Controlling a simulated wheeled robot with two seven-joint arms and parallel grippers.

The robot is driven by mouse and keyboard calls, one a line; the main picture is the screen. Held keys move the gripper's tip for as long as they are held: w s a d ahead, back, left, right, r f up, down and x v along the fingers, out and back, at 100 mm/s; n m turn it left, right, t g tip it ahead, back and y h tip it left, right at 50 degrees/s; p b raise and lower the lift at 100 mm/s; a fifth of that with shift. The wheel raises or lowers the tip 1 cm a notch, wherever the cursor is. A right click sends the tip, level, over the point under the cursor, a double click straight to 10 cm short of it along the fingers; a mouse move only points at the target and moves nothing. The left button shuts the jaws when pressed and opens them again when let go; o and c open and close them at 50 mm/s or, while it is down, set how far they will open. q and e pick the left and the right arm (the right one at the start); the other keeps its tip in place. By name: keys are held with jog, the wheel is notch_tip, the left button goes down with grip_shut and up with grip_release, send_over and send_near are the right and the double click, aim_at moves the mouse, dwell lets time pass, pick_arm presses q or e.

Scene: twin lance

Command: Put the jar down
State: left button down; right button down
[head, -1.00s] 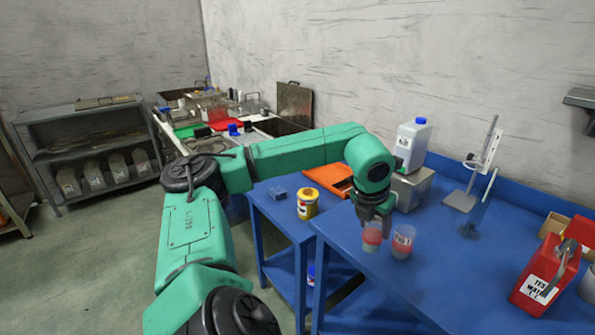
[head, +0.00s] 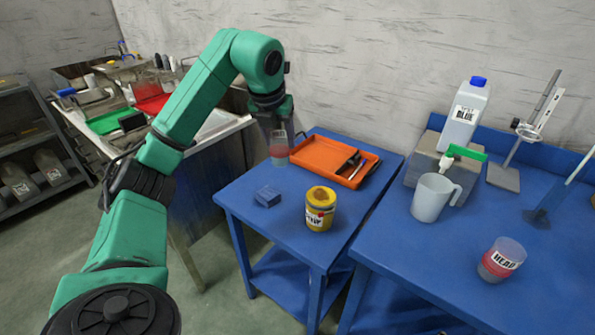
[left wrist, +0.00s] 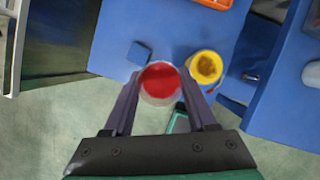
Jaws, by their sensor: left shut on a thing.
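My left gripper (head: 275,122) points down and is shut on a clear jar with red contents (head: 279,155). It holds the jar upright, apparently above the left back part of the smaller blue table (head: 240,195). In the left wrist view the jar (left wrist: 160,82) sits between the fingers (left wrist: 160,100), seen from above, overlapping the table edge and floor. A similar clear jar with red contents and a label (head: 502,260) stands on the larger blue table (head: 440,275) at the right. My right gripper is not in view.
The smaller table holds an orange tray (head: 315,150) with dark tools, a small blue block (head: 267,196) and a yellow labelled tub (head: 320,209). A white pitcher (head: 432,200) and a blue-capped bottle (head: 465,115) are at the right. Bare tabletop lies around the block.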

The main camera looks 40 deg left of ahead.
aim_at(280, 166)
pick_arm(q)
jog(key=f+b, duration=0.1)
jog(key=f, duration=0.2)
jog(key=f+b, duration=0.1)
jog(key=f, duration=0.5)
jog(key=shift+s+d+f+b, duration=0.15)
jog(key=shift+d+b, duration=0.2)
jog(key=shift+b, duration=0.05)
notch_tip(280, 166, down, 10)
jog(key=shift+r+b, duration=0.1)
jog(key=shift+b, duration=0.4)
jog(key=shift+f, duration=0.3)
jog(key=shift+a, duration=0.1)
jog(key=shift+f, duration=0.1)
jog(key=shift+c, duration=1)
grip_release()
